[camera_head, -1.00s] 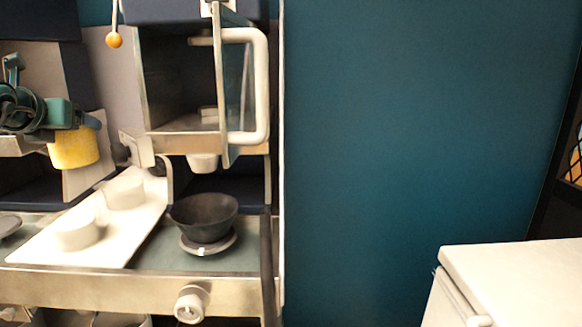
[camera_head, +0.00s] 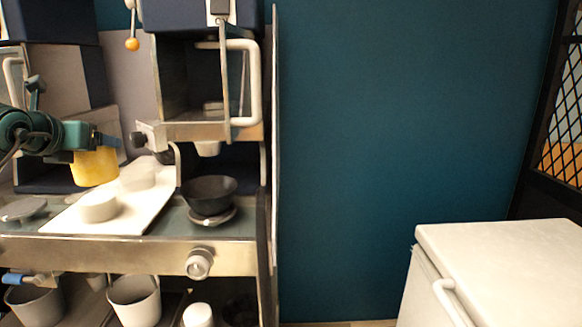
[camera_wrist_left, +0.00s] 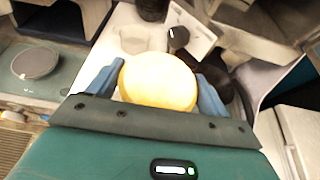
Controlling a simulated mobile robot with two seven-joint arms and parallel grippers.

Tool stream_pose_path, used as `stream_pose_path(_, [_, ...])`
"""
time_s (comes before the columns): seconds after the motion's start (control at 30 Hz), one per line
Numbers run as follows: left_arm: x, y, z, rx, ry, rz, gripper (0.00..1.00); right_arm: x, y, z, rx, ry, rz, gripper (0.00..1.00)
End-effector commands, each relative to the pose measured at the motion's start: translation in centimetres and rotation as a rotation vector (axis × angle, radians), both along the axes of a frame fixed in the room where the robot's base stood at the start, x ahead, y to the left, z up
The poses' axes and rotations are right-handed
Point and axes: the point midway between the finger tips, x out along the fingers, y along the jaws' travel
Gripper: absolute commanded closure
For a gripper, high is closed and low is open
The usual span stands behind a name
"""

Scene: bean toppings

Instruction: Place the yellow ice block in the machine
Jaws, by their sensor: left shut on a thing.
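A yellow ice block (camera_head: 94,167) is held in my left gripper (camera_head: 84,150), above the left part of the counter. In the left wrist view the yellow ice block (camera_wrist_left: 158,82) sits between the blue fingers of the left gripper (camera_wrist_left: 156,88). The machine (camera_head: 205,130) has its tall door swung open, and its dark chamber shows. A dark bowl (camera_head: 210,193) stands on a round base below the chamber. The ice block is to the left of the chamber and apart from it. My right gripper is not in view.
A white board (camera_head: 75,218) on the counter holds a white round block (camera_head: 98,207) and a clear one (camera_head: 137,178). The steel counter edge (camera_head: 130,250) has a knob. Buckets (camera_head: 135,300) stand below. A white chest (camera_head: 505,255) stands at the right.

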Motion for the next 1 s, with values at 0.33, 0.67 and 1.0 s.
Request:
stream_pose_path(0.33, [-1.1,-10.2,-9.0,-0.012,-0.001,-0.382,0.60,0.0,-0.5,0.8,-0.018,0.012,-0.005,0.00])
stream_pose_path(0.67, [-10.0,-21.2,-18.0,-0.018,-0.004,-0.851,0.60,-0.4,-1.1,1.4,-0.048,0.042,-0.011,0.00])
stream_pose_path(1.0, [-18.6,-25.3,-20.6,-0.004,-0.006,-1.049,0.60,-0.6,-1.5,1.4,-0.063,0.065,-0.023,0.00])
